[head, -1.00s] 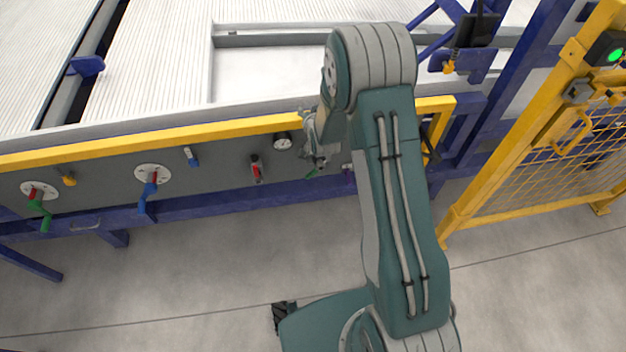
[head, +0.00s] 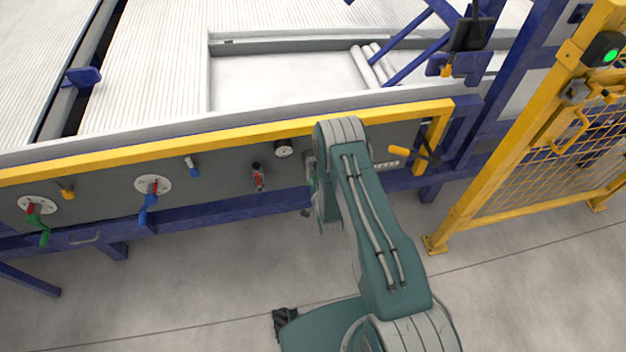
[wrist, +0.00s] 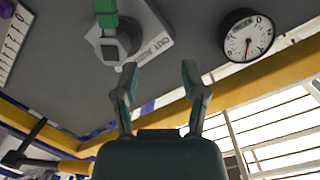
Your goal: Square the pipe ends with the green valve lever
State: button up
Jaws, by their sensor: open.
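In the wrist view a green valve lever (wrist: 106,12) comes in from the top edge, fixed to a grey valve body (wrist: 114,45) on a white plate with partly readable lettering. My gripper (wrist: 158,68) is open and empty, its two fingers apart. The left fingertip is just below the valve body in the picture, and the lever is up and left of the fingers, not between them. Whether the fingertip touches the valve cannot be told. In the head view my arm hides most of the gripper and this valve. The pipe ends (head: 365,68) lie on the bed behind the panel.
A round gauge (wrist: 247,36) is right of the valve. Another green lever (head: 42,228), a blue lever (head: 148,205) and a red-handled valve (head: 258,177) sit left along the panel. A yellow rail (head: 230,134) runs above. A yellow fence (head: 500,150) stands right.

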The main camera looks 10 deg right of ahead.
jog(key=s+f+m+t, duration=0.1)
jog(key=s+f+t, duration=0.1)
jog(key=s+f, duration=0.55)
jog(key=w, duration=1.1)
jog(key=shift+f, duration=0.2)
jog(key=shift+s, duration=0.1)
grip_shut()
